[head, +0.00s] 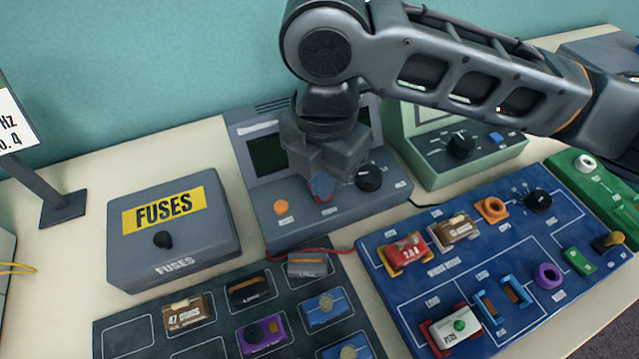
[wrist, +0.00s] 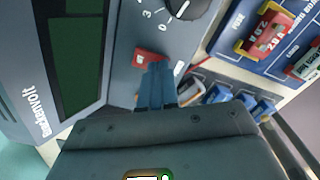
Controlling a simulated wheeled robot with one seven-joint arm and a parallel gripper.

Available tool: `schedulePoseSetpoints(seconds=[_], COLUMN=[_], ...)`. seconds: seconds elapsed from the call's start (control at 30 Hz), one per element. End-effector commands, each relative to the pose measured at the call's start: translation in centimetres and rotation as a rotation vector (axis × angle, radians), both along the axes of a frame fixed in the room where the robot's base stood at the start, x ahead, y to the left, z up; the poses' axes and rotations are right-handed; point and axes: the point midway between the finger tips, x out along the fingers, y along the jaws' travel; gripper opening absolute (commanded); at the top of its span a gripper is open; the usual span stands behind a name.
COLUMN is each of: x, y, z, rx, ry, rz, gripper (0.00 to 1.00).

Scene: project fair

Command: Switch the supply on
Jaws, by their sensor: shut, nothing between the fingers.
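The supply (head: 262,228) is a grey-blue box with a sloped front in the middle of the head view; it also shows in the wrist view (wrist: 122,32). Its screen (wrist: 76,55) is dark. An orange socket (head: 281,208) is left of the switch.
A grey fuses box (head: 190,255) stands left of the supply. A green instrument (head: 470,170) stands to the right. A blue circuit board (head: 400,290) and a dark parts tray (head: 125,340) lie in front. A red wire (head: 310,251) runs along the supply's front edge.

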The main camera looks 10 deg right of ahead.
Motion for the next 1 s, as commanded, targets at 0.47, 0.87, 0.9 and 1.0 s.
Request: schedulePoseSetpoints(seconds=[0.47,0.87,0.9,1.0], x=[0.0,0.0,0.0,0.0], y=[0.0,0.0,0.0,0.0], z=[-0.6,1.9,2.1,2.9], rx=[-0.001,-0.001,-0.001,-0.001], ry=[0.001,0.001,0.001,0.001], rz=[0.0,0.0,0.001,0.001], gripper=[0.0,0.0,0.0,0.0])
